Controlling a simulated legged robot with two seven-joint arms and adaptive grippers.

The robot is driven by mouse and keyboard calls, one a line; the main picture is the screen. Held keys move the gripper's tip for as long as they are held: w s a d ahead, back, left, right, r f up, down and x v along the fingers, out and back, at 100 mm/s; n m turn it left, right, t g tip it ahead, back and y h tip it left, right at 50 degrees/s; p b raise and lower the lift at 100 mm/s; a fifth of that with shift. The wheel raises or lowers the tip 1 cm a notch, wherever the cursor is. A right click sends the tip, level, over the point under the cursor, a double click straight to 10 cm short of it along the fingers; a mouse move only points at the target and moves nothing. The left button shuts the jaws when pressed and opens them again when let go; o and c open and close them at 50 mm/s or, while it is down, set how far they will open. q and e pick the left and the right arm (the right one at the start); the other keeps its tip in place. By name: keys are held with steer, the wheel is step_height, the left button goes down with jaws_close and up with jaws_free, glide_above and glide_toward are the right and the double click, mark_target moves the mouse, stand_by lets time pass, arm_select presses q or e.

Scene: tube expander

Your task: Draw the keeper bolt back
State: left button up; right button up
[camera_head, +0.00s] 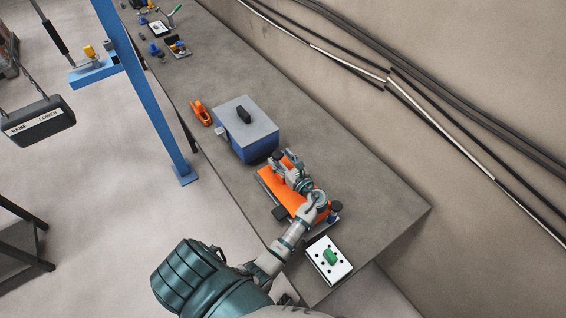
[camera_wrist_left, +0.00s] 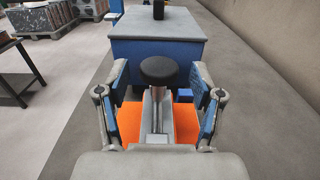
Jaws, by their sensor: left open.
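An orange device (camera_head: 283,196) lies on the bench, with black knobs at its ends. My left gripper (camera_head: 289,163) is over its far end, and my arm hides part of it. In the left wrist view, a round black knob (camera_wrist_left: 158,70) on a metal stem rises from the orange base (camera_wrist_left: 130,121). My left gripper (camera_wrist_left: 160,88) is open, with one blue-padded finger on each side of the knob and stem and gaps between. I cannot tell for certain whether this knob is the keeper bolt's. My right gripper is not in view.
A blue box with a grey lid (camera_head: 248,130) stands just beyond the device. A white plate with a green part (camera_head: 329,260) lies near the bench's front end. An orange item (camera_head: 201,112) is near the edge. The bench right of the box is clear.

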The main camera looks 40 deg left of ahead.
mark_target(280, 159)
arm_select(q)
steer(key=p+v, duration=0.1)
steer(key=v, duration=0.4)
stand_by(0.8)
